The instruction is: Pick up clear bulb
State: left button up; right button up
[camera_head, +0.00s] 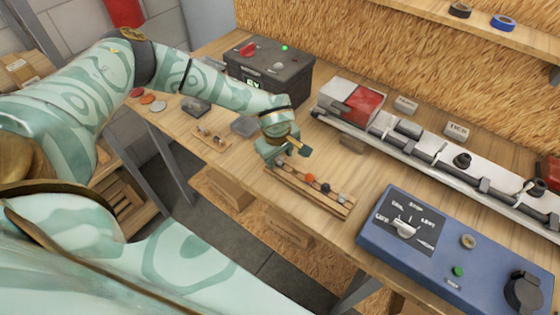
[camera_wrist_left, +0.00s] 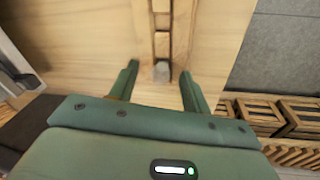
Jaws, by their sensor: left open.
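A narrow wooden rack (camera_head: 297,190) lies near the front edge of the workbench and holds several small bulbs, one of them orange (camera_head: 310,177). My left gripper (camera_head: 290,153) is over the rack's left end. In the left wrist view, my open left gripper (camera_wrist_left: 159,70) has a small, pale, clear-looking bulb (camera_wrist_left: 161,71) between its fingers, with a gap on both sides. The bulb sits at the near end of the rack (camera_wrist_left: 162,18). My right gripper is not in view.
A blue control box (camera_head: 455,250) stands right of the rack. A long metal rail (camera_head: 435,160) with a red and white block (camera_head: 352,103) runs behind. A dark box (camera_head: 270,70) stands at the back left. A small wooden holder (camera_head: 211,137) lies left of the gripper.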

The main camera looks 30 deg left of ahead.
pick_arm(q)
jog(key=shift+w+f, duration=0.1)
jog(key=shift+f, duration=0.15)
jog(key=shift+r, duration=0.1)
jog(key=c, duration=0.8)
